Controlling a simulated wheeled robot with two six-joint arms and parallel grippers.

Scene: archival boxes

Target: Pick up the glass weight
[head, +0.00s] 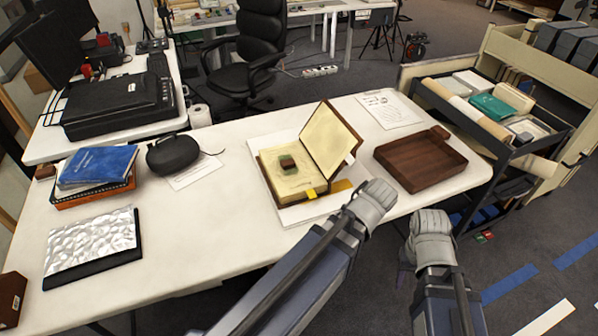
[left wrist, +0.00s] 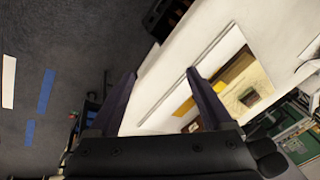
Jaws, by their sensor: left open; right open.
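My left gripper (head: 376,198) is in front and to the right of the book, apart from the weight. In the left wrist view my left gripper (left wrist: 162,73) has its two fingers spread, with nothing between them. My right gripper (head: 430,228) is farther right, off the table's front edge, open and empty.
A brown wooden tray (head: 420,163) lies right of the book. A black pouch (head: 173,153), blue book (head: 97,166) and silvery crumpled sheet (head: 92,240) lie left. A loaded cart (head: 497,117) stands right.

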